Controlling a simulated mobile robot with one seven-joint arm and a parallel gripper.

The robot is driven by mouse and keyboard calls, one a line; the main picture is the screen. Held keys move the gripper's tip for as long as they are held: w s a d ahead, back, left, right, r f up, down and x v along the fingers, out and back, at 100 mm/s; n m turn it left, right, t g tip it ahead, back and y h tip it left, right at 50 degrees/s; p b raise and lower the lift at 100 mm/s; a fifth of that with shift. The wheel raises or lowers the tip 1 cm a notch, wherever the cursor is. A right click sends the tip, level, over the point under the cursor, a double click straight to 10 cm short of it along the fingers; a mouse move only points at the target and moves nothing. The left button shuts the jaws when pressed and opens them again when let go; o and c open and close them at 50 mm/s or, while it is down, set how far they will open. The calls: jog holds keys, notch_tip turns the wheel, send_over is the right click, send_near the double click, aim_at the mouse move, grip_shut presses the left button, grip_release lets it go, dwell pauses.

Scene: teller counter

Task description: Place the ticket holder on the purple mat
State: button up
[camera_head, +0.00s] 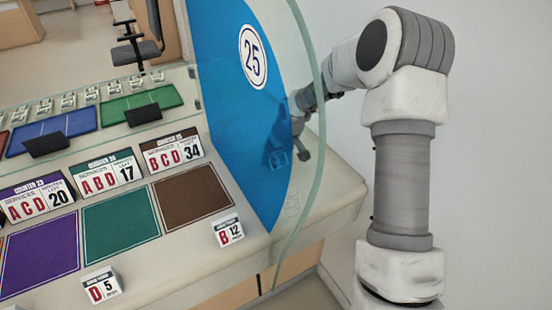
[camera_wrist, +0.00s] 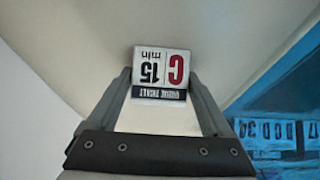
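A small white ticket holder (camera_wrist: 162,70) with a red C and "15 min" appears upside down in the wrist view, between the fingertips of my gripper (camera_wrist: 161,80). The fingers stand close beside its two sides; I cannot tell whether they press on it. In the head view my gripper (camera_head: 281,148) shows dimly through the blue panel, and that ticket holder cannot be made out there. The purple mat (camera_head: 42,254) lies on the counter at the lower left, bare, below the "A C D 20" sign (camera_head: 38,200).
A blue panel (camera_head: 225,70) marked 25 and a curved glass edge (camera_head: 318,130) stand between my gripper and the mats. Green (camera_head: 121,226) and brown (camera_head: 193,198) mats lie right of the purple one. Other ticket holders, D 5 (camera_head: 102,286) and B 12 (camera_head: 228,231), stand near the front edge.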

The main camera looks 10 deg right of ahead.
jog(key=shift+r, duration=0.1)
jog(key=c, duration=1)
